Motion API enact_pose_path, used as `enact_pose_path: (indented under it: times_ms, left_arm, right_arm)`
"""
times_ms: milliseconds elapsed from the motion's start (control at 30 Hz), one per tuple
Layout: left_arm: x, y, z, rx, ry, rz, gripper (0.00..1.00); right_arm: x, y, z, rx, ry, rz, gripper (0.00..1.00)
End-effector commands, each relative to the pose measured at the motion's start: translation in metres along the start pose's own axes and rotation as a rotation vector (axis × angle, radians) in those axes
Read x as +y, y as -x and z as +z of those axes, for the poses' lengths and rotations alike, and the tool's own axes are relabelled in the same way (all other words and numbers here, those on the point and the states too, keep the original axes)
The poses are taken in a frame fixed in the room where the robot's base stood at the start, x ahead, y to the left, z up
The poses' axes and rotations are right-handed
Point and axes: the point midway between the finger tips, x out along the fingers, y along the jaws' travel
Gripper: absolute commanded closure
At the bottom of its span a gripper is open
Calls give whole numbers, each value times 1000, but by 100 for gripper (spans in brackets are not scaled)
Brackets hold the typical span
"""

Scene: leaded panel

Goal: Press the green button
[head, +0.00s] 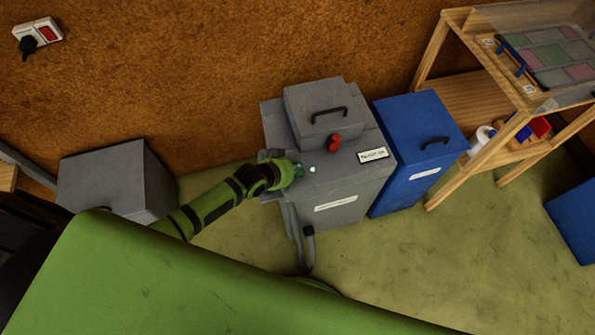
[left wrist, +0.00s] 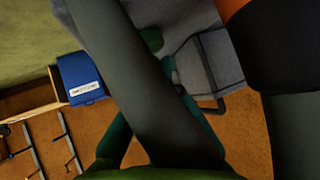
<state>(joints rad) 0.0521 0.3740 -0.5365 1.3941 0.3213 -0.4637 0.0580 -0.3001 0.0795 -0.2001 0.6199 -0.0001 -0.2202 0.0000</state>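A small glowing green spot (head: 312,169), which looks like the green button, shows on top of the grey cabinet (head: 350,190). My left gripper (head: 297,172) is low over the cabinet's left edge, with its tip just left of the green spot. I cannot tell whether it touches the button. The left wrist view shows the grey cabinet at the top (left wrist: 190,20), partly covered by dark parts. Green finger parts show there behind a dark bar, so the finger gap is hidden. My right gripper is not in view.
A blue bin (head: 420,135) stands right of the cabinet, a wooden rack (head: 470,95) beyond. A grey box (head: 115,180) is at left.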

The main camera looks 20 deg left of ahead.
Motion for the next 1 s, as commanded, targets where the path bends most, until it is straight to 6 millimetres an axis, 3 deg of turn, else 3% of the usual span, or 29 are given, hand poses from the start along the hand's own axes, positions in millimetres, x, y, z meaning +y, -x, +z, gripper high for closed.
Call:
enact_pose_path:
  times_ms: [700, 1000]
  left_arm:
    - [0, -5, 5, 0, 0, 1, 100]
    - [0, 4, -4, 0, 0, 1, 100]
  right_arm:
    - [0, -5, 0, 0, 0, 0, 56]
    - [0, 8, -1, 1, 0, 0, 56]
